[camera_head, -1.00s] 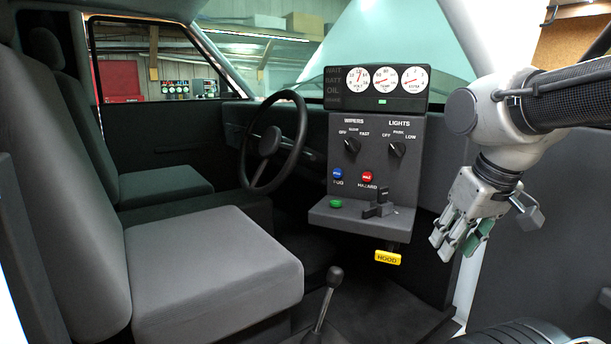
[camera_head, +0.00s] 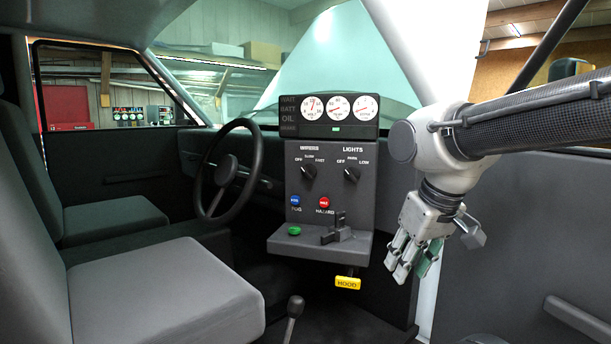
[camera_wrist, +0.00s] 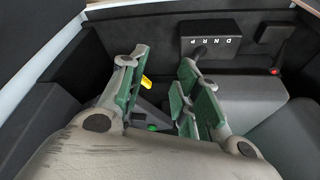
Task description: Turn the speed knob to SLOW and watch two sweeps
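The speed knob (camera_head: 308,171) is the black knob under WIPERS on the dash console (camera_head: 355,210), with OFF, SLOW and FAST marked around it. Its pointer is too small to read surely. A like knob (camera_head: 352,174) sits under LIGHTS to its right. My gripper (camera_head: 412,262) hangs fingers down to the right of the console, apart from it and lower than the knobs. In the wrist view my gripper (camera_wrist: 162,62) has its green-padded fingers spread with nothing held. The knobs cannot be made out in the wrist view.
The console has a blue FOG button (camera_head: 295,201), red HAZARD button (camera_head: 324,202), green button (camera_head: 294,231) and lever (camera_head: 338,232) on its shelf. A yellow HOOD pull (camera_head: 347,283) hangs below. The steering wheel (camera_head: 228,170) and seat (camera_head: 150,290) are left; the windshield pillar (camera_head: 425,50) is right.

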